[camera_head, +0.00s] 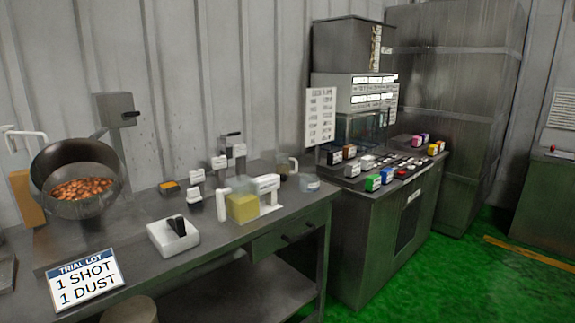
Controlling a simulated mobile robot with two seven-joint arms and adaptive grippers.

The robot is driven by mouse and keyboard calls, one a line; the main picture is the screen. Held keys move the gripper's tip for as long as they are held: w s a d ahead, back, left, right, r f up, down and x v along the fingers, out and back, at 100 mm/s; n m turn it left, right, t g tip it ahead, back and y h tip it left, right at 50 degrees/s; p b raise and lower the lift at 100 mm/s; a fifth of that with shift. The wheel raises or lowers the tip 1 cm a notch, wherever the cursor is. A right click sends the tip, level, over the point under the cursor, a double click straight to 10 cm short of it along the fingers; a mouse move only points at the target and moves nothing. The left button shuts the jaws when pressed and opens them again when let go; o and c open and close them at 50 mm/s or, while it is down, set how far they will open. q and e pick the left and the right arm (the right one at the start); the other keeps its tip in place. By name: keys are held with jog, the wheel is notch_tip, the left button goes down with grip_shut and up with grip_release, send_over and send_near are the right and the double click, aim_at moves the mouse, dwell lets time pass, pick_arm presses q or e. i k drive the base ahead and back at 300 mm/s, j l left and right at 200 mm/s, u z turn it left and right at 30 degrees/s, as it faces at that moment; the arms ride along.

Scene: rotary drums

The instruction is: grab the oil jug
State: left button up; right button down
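No label reading oil jug is legible. A squat clear container with yellow contents (243,208) stands near the front edge of the steel bench. A white upright piece is at its left and a white labelled piece at its right; I cannot tell whether they join it. At the far left, a tall container with amber contents (27,199) and a white top stands partly behind the drum. A small clear jug with a handle (287,167) stands at the back right of the bench, its contents dark. Neither of my grippers is in view.
The steel bench (150,270) carries a tilted dark drum (75,160) with brown pieces, a white tray (173,238) holding a dark tool, a sign (85,280) and several small labelled items. A cabinet (365,235) with coloured blocks stands right. Green floor (460,275) lies open.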

aim_at(283, 161)
jog(key=i+l+u, duration=0.1)
jog(key=i+l, duration=0.4)
jog(key=i+l+u, duration=0.15)
jog(key=i+l, duration=0.35)
jog(key=i+l+u, duration=0.1)
jog(key=i+l, duration=0.35)
jog(key=l, duration=0.3)
